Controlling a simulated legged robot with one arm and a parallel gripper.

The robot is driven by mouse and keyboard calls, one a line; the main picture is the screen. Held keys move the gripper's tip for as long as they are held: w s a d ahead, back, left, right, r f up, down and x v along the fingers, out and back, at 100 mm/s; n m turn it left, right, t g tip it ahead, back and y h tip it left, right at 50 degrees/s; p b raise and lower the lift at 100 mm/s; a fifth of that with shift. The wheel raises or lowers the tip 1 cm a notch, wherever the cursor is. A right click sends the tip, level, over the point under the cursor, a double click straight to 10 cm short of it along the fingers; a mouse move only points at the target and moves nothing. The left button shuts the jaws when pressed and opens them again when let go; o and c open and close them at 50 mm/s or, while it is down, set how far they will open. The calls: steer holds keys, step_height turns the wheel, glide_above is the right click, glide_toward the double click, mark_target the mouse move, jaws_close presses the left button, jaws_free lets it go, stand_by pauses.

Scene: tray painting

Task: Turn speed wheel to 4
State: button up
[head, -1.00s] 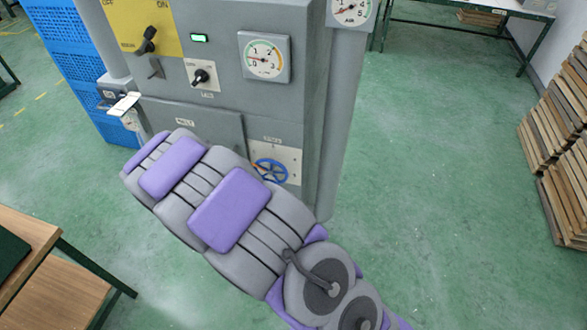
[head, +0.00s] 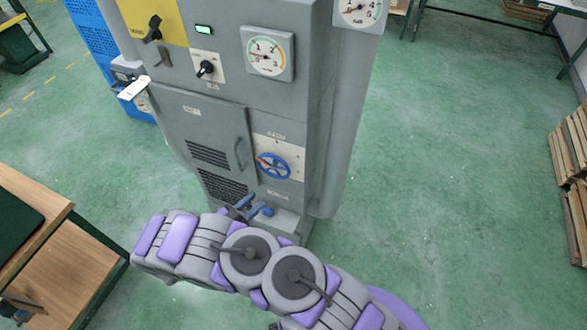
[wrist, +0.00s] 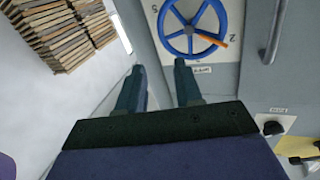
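The speed wheel (head: 273,166) is a blue spoked handwheel with an orange pointer on a pale plate, low on the grey machine's front. It also shows at the top of the wrist view (wrist: 190,27), seen upside down. There the orange pointer (wrist: 211,40) points to the lower right, close to the printed 2; a 5 shows on the other side. My gripper (wrist: 160,80) is open and empty, with two dark blue fingers apart, short of the wheel and not visibly touching it. In the head view my gripper (head: 251,208) shows below the wheel, partly hidden by my arm.
The grey machine (head: 325,130) carries gauges, knobs and a vented door with a handle (head: 240,154) beside the wheel. A wooden table (head: 60,275) stands at lower left. Stacked wooden slats (head: 572,150) are at the right. The green floor between is clear.

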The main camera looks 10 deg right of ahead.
mark_target(288, 172)
steer(key=b+x, duration=0.1)
steer(key=x, duration=1.2)
steer(key=shift+w+f, duration=0.1)
steer(key=shift+b+x, duration=0.35)
steer(key=shift+x, duration=1.6)
steer(key=shift+a, duration=0.35)
steer(key=c, duration=0.4)
jaws_close()
